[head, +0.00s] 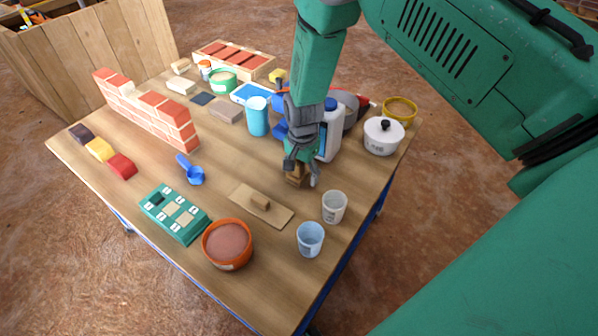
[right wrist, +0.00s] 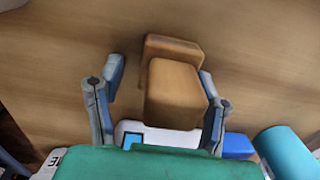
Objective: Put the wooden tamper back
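The wooden tamper (head: 296,177), a brown block-like piece, is at my right gripper (head: 300,172) in the head view, on or just above the table. In the right wrist view the tamper (right wrist: 175,92) shows as two stacked brown blocks between the fingers of my right gripper (right wrist: 161,78). The left finger stands clear of it with a visible gap. The right finger is close beside it; I cannot tell whether they touch. The gripper is open around the tamper. My left gripper is not in view.
A flat wooden float (head: 262,204), a white cup (head: 334,207) and a light-blue cup (head: 310,239) stand in front of the gripper. Behind it are a white bottle (head: 331,138) and a blue cup (head: 257,115). A small brick wall (head: 150,112) stands left.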

